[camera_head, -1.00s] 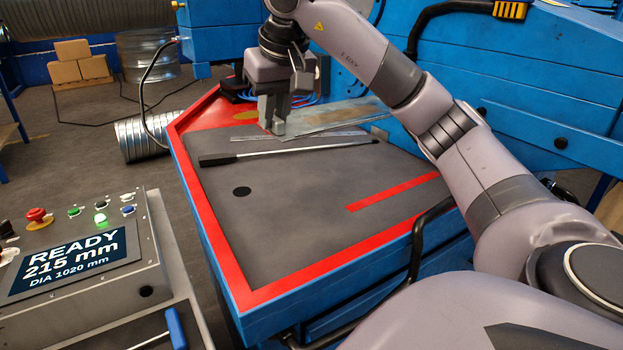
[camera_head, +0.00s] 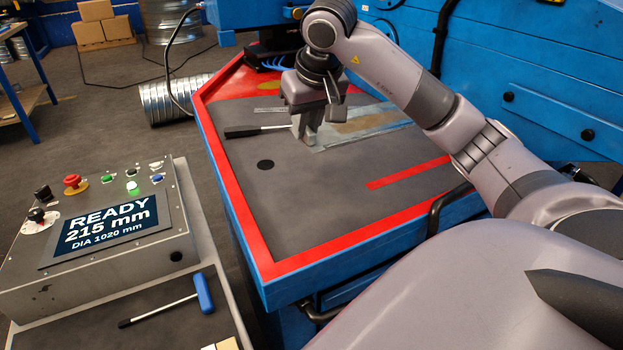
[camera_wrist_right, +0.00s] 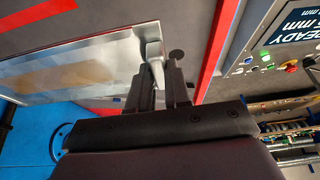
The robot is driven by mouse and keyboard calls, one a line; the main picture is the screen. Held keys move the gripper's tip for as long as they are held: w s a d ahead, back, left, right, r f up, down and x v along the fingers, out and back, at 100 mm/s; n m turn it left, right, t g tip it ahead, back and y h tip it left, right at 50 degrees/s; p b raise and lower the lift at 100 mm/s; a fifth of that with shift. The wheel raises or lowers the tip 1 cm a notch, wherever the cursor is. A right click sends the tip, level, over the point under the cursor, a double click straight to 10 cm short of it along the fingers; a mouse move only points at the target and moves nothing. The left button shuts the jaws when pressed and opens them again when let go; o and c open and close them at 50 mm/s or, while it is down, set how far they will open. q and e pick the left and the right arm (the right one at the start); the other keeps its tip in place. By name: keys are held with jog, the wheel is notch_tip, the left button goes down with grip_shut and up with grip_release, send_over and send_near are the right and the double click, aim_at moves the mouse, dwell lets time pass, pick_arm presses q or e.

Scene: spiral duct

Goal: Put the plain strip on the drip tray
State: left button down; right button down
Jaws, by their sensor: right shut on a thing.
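A flat, pale metal strip (camera_head: 328,139) with a broad tan patch on its face lies over the grey top of the blue table. It also fills the upper left of the right wrist view (camera_wrist_right: 118,52). My right gripper (camera_head: 309,141) points down at the strip's near left end and is shut on it. The gripper also shows in the right wrist view (camera_wrist_right: 160,78), where its fingers partly hide the grip. I cannot tell whether the strip touches the table. I cannot pick out a drip tray with certainty. My left gripper is not in view.
A black-handled rod (camera_head: 255,131) lies partly under or behind the strip, with a ruler (camera_head: 270,109) beyond it. The red-edged table (camera_head: 300,215) is clear in front.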

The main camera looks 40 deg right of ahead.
notch_tip(320, 180, down, 10)
jog(key=shift+r+b, duration=0.1)
jog(key=shift+b, duration=0.6)
jog(key=shift+f, duration=2.2)
jog(key=shift+b, duration=0.3)
jog(key=shift+f, duration=0.2)
jog(key=c, duration=1.1)
grip_release()
jog(key=shift+r, duration=0.1)
